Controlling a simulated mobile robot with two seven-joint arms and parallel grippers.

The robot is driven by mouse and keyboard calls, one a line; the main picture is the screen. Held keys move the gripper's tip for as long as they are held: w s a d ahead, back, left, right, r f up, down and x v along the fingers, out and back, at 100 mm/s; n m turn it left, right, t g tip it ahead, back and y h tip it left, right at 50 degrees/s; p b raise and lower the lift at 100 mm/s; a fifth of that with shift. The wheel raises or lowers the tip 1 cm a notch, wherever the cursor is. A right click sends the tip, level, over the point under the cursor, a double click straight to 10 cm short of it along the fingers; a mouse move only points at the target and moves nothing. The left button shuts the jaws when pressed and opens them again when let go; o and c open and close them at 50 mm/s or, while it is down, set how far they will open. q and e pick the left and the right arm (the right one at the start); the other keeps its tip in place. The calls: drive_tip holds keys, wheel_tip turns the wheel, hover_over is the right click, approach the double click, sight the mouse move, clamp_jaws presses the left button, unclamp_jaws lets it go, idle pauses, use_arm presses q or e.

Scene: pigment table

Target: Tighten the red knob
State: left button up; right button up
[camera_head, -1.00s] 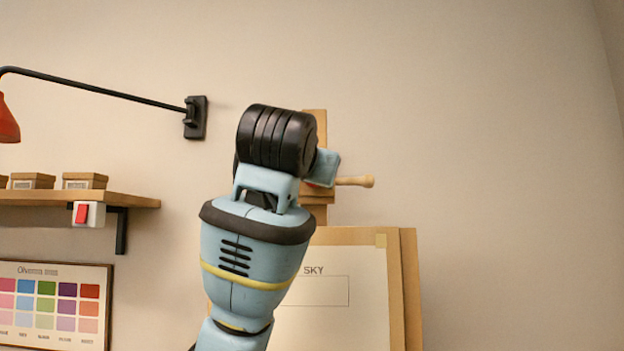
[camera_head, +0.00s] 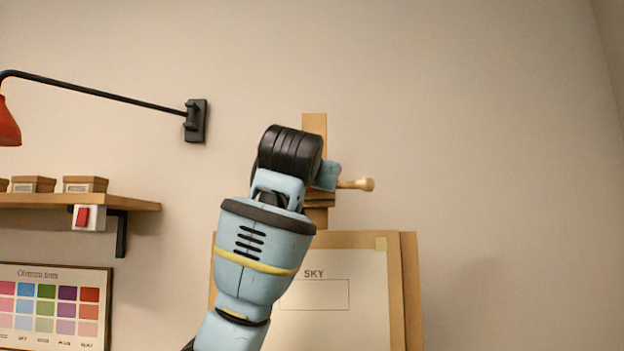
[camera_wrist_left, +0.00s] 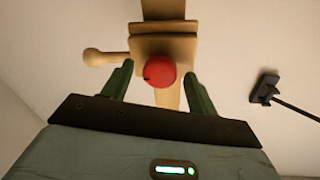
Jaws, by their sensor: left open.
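The red knob (camera_wrist_left: 159,71) is round and sits on the wooden easel's clamp block (camera_wrist_left: 163,46), seen in the left wrist view. My left gripper (camera_wrist_left: 157,64) is open, with its two dark green fingers one on each side of the knob in the picture. Gaps show on both sides, and I cannot tell how deep the fingers reach past the knob. In the head view my left arm covers the knob and most of the gripper. The easel post (camera_head: 316,124) rises behind the wrist. My right gripper is not in view.
A wooden handle (camera_head: 357,184) sticks out from the easel to the right. A board marked SKY (camera_head: 340,325) stands below. A black wall bracket (camera_head: 195,121) with a lamp arm, a shelf (camera_head: 140,203) and a red switch (camera_head: 82,217) are to the left. The wall at right is clear.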

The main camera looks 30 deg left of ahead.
use_arm(q)
drive_tip(key=c, duration=1)
drive_tip(key=shift+n, duration=0.3)
drive_tip(key=shift+w+d+n+g+y, duration=0.1)
drive_tip(key=shift+n+g+y, duration=0.35)
drive_tip(key=shift+n, duration=2.45)
drive_tip(key=shift+s+d+n+y, duration=0.1)
drive_tip(key=shift+n+y, duration=0.65)
drive_tip(key=shift+n, duration=2.15)
drive_tip(key=shift+w+n+g+y, duration=0.1)
drive_tip(key=shift+n+g+y, duration=0.35)
drive_tip(key=shift+n, duration=2.45)
